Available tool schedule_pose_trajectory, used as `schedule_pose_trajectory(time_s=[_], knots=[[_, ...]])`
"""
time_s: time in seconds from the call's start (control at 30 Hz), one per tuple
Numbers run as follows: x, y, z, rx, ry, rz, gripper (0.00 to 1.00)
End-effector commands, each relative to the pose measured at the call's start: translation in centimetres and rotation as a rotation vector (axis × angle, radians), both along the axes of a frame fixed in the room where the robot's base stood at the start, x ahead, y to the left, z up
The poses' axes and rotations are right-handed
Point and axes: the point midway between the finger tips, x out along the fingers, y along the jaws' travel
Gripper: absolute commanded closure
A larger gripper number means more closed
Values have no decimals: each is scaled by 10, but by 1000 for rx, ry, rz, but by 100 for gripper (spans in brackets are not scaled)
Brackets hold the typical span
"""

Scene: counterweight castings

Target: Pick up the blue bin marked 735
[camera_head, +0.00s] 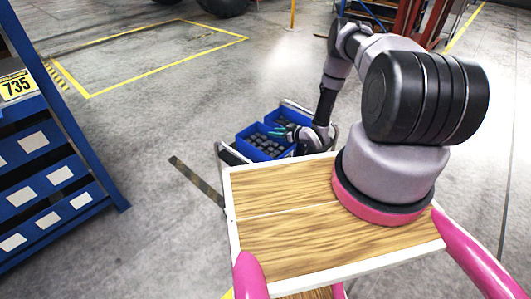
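A yellow sign reading 735 (17,85) is on the blue rack at the left edge. Blue bin fronts (60,176) with pale labels sit in that rack; I can read no number on them. No number shows on either. My gripper (279,132), with teal at its tips, is over or beside these bins, at their right side. Its fingers are too small to tell open from shut, and my arm hides part of the bins.
The two bins sit on a low metal-framed carrier (233,154) just beyond my wooden top. A striped bar (197,181) lies to its left. Open grey floor (150,130) lies between rack and carrier. A yellow-outlined floor area (150,58) is behind.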

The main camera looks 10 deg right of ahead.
Motion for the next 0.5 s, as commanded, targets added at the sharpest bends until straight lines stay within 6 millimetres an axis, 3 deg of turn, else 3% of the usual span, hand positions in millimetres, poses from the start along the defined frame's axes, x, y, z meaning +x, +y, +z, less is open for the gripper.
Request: schedule_pose_trajectory(time_s=[0.17,0.2,0.3,0.5], knots=[[1,0,0,0,0,0,60],[1,0,0,0,0,0,64],[0,0,0,0,0,0,100],[1,0,0,-1,-1,0,100]])
